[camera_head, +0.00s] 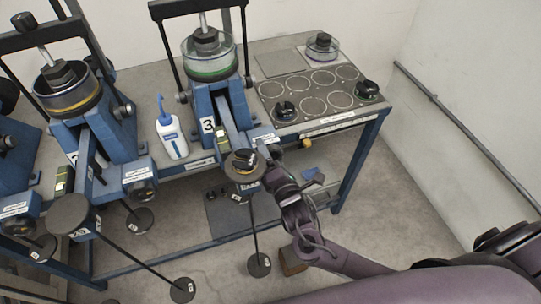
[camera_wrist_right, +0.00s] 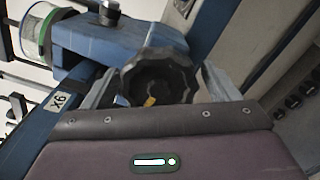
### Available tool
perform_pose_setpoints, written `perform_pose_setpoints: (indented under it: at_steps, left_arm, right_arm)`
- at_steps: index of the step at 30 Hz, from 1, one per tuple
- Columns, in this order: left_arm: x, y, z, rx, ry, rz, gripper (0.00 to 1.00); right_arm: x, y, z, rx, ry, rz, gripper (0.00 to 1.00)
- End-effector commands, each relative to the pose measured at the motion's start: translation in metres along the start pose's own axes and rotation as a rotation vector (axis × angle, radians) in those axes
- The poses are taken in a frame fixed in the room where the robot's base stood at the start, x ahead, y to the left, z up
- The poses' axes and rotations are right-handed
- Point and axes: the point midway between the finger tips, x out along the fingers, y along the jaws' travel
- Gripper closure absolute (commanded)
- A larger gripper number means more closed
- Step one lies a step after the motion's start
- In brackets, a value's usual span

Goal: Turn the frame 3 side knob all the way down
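Frame 3 (camera_head: 203,105) is a blue press-like stand with a "3" label, on the bench's middle. Its side knob (camera_wrist_right: 158,80) is black and lobed with a small yellow mark, and shows large in the right wrist view. In the head view the knob is mostly hidden by my right gripper (camera_head: 268,153), which is at the frame's front right side. In the wrist view my right gripper (camera_wrist_right: 160,88) has its fingers apart, one on each side of the knob. I cannot tell whether they touch it. My left gripper is not in view.
A weight disc (camera_head: 245,166) on frame 3's lever is close left of my right gripper. A hanging rod with a disc (camera_head: 259,265) is below. Frame 2 (camera_head: 108,140) and a white bottle (camera_head: 172,137) stand left. A grey panel with round outlines (camera_head: 311,92) lies right.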

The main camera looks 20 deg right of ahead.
Motion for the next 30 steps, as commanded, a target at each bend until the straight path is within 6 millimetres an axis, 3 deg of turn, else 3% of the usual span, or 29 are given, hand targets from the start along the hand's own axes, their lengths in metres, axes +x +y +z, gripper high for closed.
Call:
perform_pose_setpoints:
  at_steps: [8, 21, 30]
  left_arm:
    - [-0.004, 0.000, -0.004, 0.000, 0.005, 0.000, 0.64]
    - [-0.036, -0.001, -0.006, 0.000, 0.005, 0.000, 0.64]
    - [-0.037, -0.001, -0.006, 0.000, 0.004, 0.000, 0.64]
  right_arm:
    - [-0.004, 0.001, 0.000, 0.002, 0.003, -0.002, 0.18]
    - [-0.054, 0.002, 0.000, 0.002, 0.004, -0.002, 0.18]
    - [-0.061, 0.000, -0.001, 0.002, 0.002, 0.000, 0.18]
